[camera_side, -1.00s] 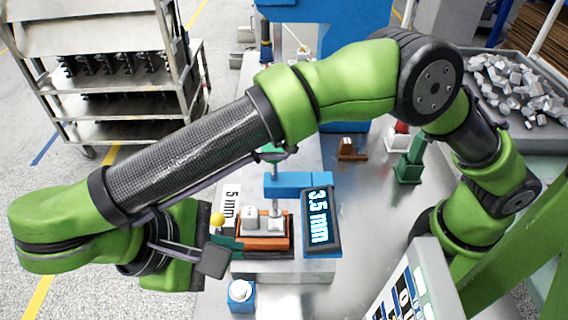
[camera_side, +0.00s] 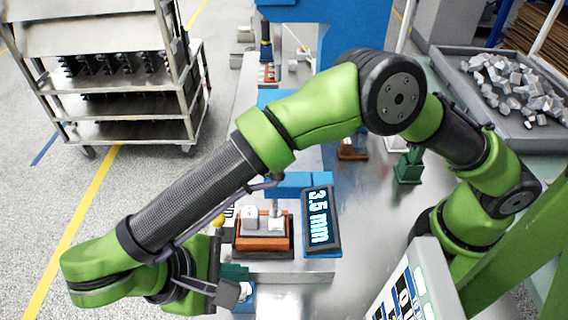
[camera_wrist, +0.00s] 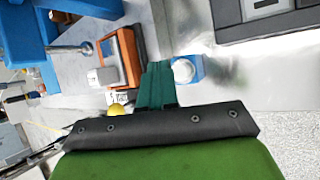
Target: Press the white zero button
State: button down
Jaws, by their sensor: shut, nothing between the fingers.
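The white round button (camera_wrist: 184,70) sits on a small blue box (camera_wrist: 197,62) in the wrist view. In the side view the blue box (camera_side: 246,306) is partly hidden behind my gripper, and only a bit of the white button shows. My gripper (camera_wrist: 158,68) has teal fingers, shut and empty. In the wrist view the fingertips appear just left of the button. In the side view my gripper (camera_side: 236,271) is at the blue box's upper left. I cannot tell whether it touches the box.
An orange fixture (camera_side: 262,243) with grey blocks stands behind the button, beside a display (camera_side: 321,220) reading 3.5 mm. A yellow ball (camera_side: 218,221) is left of the fixture. A blue press part (camera_side: 300,183) stands behind. Bare metal table lies to the right.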

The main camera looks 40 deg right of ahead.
jog(key=shift+f, duration=0.75)
jog(key=shift+f, duration=0.15)
dwell(1.4)
jog(key=shift+f, duration=0.3)
jog(key=shift+f, duration=0.5)
dwell(0.8)
jog(key=shift+r, duration=0.95)
jog(key=shift+r, duration=2.5)
